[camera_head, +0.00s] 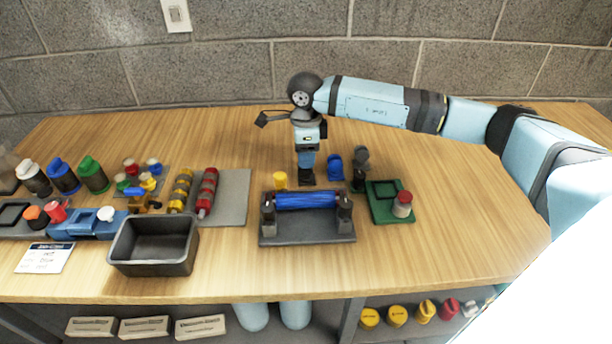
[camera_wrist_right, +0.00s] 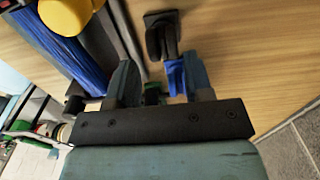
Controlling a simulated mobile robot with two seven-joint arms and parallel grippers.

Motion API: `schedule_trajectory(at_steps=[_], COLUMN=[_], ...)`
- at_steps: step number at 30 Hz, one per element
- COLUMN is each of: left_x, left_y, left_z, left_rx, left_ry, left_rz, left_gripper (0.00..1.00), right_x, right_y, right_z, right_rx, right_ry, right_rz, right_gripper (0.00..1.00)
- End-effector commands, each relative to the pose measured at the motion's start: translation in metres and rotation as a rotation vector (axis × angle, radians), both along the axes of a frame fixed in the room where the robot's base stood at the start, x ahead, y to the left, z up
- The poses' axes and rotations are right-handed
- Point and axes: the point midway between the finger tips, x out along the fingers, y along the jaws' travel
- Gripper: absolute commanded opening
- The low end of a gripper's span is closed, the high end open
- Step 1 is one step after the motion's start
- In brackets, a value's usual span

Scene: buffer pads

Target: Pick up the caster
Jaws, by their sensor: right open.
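My right gripper (camera_head: 306,178) points down over the table behind the roller stand, its fingers apart. In the right wrist view the open fingers (camera_wrist_right: 160,82) show with a small blue piece (camera_wrist_right: 175,78) between them in the picture; I cannot tell how deep it sits. In the head view a blue piece (camera_head: 334,166) stands just right of the gripper, and a dark grey upright piece (camera_head: 361,157) stands right of that. A black piece (camera_wrist_right: 161,32) lies beyond the fingers in the wrist view. I cannot tell for sure which of these is the caster. My left gripper is not in view.
A blue roller on a grey stand (camera_head: 305,230) is in front of the gripper, with a yellow cylinder (camera_head: 280,179) behind it. A green tray (camera_head: 380,210) with a red-topped piece is at right. A black bin (camera_head: 152,262) is at left. The right side of the table is clear.

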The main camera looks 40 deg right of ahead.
Motion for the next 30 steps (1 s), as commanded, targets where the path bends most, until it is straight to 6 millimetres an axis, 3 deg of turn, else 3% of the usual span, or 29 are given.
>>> schedule_trajectory(at_steps=[8, 18, 25, 30], left_x=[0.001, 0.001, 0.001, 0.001], left_y=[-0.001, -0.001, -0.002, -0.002], left_z=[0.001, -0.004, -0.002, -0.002], left_rx=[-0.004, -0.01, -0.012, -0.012], left_ry=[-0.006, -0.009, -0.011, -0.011], left_rz=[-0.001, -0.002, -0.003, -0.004], left_gripper=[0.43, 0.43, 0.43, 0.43], right_x=[0.0, 0.002, 0.002, 0.002], right_y=[0.0, -0.002, -0.002, -0.002], right_z=[-0.019, -0.064, -0.066, -0.065], right_rx=[0.001, 0.002, 0.002, 0.002], right_ry=[0.0, 0.001, 0.0, -0.001], right_rz=[-0.001, 0.0, 0.0, 0.0], right_gripper=[0.47, 0.47, 0.47, 0.1])
